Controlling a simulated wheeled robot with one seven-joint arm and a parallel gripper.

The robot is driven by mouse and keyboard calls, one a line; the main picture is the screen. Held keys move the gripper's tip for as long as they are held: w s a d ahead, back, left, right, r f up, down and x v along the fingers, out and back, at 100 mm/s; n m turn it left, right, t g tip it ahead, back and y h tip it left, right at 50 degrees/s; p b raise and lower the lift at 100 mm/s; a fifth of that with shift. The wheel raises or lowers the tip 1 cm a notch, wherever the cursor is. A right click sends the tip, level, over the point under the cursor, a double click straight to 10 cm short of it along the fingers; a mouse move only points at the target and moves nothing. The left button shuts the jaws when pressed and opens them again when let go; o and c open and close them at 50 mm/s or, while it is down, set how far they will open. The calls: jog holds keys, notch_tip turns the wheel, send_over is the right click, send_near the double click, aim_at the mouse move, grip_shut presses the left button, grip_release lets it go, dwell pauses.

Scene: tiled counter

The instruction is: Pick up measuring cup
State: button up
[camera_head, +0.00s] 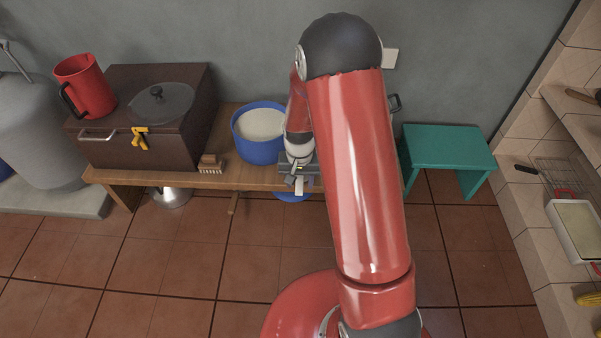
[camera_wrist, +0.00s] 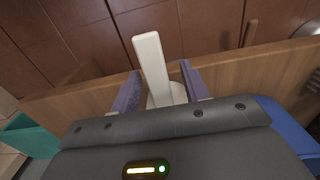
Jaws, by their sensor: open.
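A white measuring cup (camera_wrist: 152,66) with a long flat handle shows in the wrist view, between my gripper's two fingers. Its handle points away past the fingertips, over the edge of the wooden bench (camera_wrist: 240,78). Its round part is mostly hidden by my gripper. My gripper (camera_wrist: 158,84) is open, with one finger on each side of the cup, and I cannot tell whether either touches it. In the head view, my gripper (camera_head: 298,170) is low over the bench's front edge, and a bit of the white handle (camera_head: 304,185) shows there.
A blue pot with pale contents (camera_head: 258,150) stands close left of my gripper. A brush (camera_head: 210,164), a dark brown box (camera_head: 150,150) and a red jug (camera_head: 90,88) are further left. A teal stool (camera_head: 448,147) stands right of the bench. The tiled floor in front is mostly clear.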

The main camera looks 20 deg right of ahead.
aim_at(300, 179)
jog(key=shift+f, duration=0.7)
grip_shut()
jog(key=shift+r, duration=0.1)
notch_tip(300, 179, up, 20)
jog(key=p, duration=0.2)
jog(key=shift+p, duration=0.4)
jog(key=c, duration=0.8)
grip_release()
grip_shut()
